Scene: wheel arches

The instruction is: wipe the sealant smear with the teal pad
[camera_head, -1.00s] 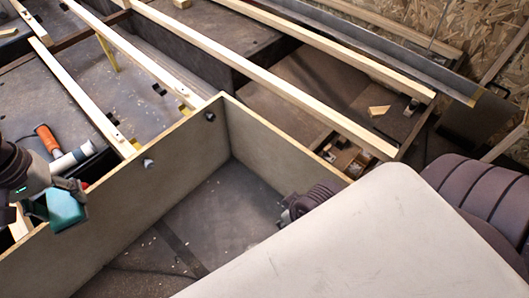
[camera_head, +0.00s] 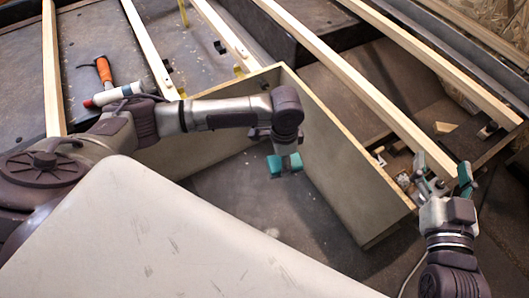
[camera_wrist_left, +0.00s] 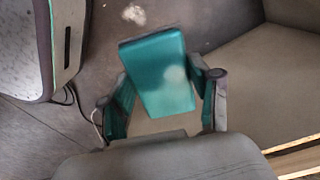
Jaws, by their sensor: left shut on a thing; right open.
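My left gripper (camera_head: 285,167) is inside the plywood-walled bay, above its dark floor. In the left wrist view it is shut on the teal pad (camera_wrist_left: 158,72), a block between its fingers with a pale spot on its face. In the head view the pad is hard to tell from the teal fingertips. A whitish blotch (camera_wrist_left: 134,14), possibly the sealant smear, lies on the dark surface beyond the pad, apart from it in the picture. My right gripper (camera_head: 444,178) is open and empty by the bay's right-hand wall end.
The bay's plywood wall (camera_head: 345,165) rises right of the left gripper. Wooden rails (camera_head: 340,85) cross behind it. An orange-handled tool (camera_head: 104,71) and a white tube (camera_head: 116,94) lie at the upper left. The bay floor is mostly clear, with small pale specks.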

